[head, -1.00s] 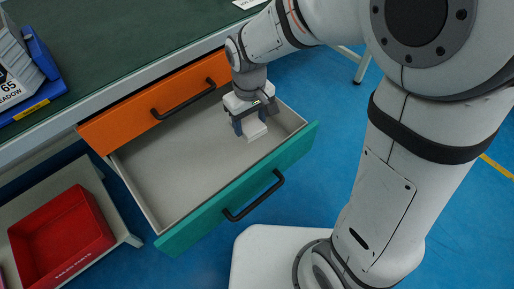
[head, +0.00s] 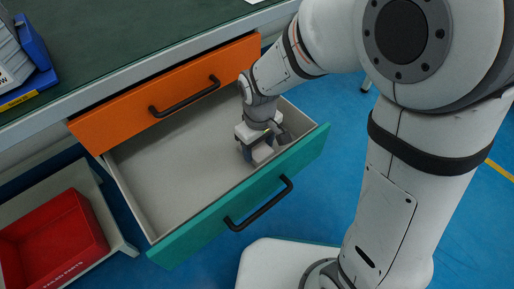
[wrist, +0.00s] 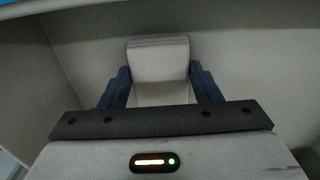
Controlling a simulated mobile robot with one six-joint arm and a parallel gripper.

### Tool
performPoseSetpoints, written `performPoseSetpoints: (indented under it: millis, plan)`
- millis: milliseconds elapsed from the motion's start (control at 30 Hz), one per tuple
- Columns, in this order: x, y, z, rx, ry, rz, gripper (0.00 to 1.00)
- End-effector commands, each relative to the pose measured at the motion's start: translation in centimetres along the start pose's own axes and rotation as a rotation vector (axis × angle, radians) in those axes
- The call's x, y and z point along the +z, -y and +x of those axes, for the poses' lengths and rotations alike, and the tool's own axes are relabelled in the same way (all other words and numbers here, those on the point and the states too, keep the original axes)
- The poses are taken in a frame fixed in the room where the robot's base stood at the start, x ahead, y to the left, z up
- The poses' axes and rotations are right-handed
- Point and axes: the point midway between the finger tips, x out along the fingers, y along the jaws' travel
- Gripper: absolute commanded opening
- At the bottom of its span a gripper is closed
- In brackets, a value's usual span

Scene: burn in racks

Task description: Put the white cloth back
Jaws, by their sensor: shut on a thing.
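The white cloth (wrist: 158,62) is a pale folded block between the two dark blue fingers of my gripper (wrist: 160,88) in the wrist view. In the head view my gripper (head: 260,154) is down inside the open drawer, near its right end, shut on the cloth (head: 263,153). The drawer (head: 170,170) has a teal front, a black handle and a pale grey inside. It is pulled out and otherwise looks empty. I cannot tell whether the cloth touches the drawer floor.
A shut orange drawer (head: 135,113) with a black handle sits above the open one, under the green worktop (head: 130,35). A red bin (head: 50,240) stands on a low pale stand at the lower left. A blue bin (head: 38,68) is on the worktop.

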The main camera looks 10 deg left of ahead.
Motion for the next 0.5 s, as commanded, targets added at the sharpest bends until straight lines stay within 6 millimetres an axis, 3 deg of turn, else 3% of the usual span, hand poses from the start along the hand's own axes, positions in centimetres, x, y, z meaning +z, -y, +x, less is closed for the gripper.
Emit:
performPoseSetpoints:
  millis: [267,300,500]
  plan:
    - [-0.02,0.03,0.19,0.000,0.000,-0.001,0.28]
    - [-0.02,0.04,0.23,0.000,0.000,-0.001,0.58]
    - [-0.03,0.06,0.14,0.000,0.000,-0.001,0.74]
